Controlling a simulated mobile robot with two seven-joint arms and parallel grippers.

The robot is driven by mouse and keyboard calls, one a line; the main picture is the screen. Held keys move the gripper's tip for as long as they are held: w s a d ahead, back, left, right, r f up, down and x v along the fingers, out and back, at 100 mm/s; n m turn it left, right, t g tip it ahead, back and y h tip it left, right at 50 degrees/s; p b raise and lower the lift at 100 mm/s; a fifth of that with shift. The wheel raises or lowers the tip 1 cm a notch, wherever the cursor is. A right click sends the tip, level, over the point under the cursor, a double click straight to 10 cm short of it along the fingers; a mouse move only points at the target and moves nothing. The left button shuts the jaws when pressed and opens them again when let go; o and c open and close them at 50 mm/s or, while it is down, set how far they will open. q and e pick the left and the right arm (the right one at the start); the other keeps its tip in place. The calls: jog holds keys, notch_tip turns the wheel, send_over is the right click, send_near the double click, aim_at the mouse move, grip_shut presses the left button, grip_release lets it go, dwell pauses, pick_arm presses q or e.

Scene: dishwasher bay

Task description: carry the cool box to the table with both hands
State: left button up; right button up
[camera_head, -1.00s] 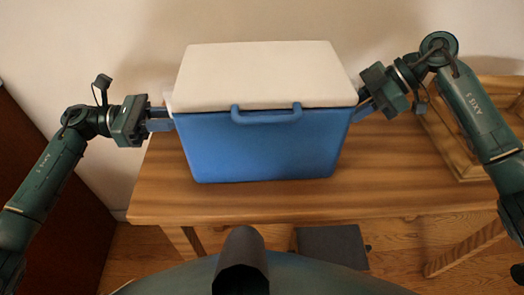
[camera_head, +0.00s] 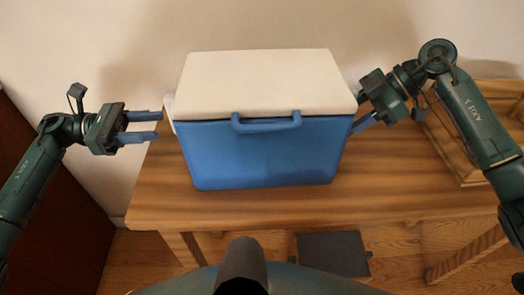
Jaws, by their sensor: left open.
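The cool box (camera_head: 262,158), blue with a white lid and a blue front handle, sits upright on the wooden table (camera_head: 250,207).
A wooden tray or rack (camera_head: 462,167) stands on the right part of the table, under my right arm. A dark flat object (camera_head: 332,252) shows below the table's front edge. The wall is close behind the box. The table's front strip is clear.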

jog(key=shift+d+r, duration=0.15)
pick_arm(q)
jog(key=a, duration=0.6)
jog(key=shift+a, duration=0.35)
pick_arm(e)
jog(key=v, duration=1.1)
jog(key=shift+d+r, duration=0.2)
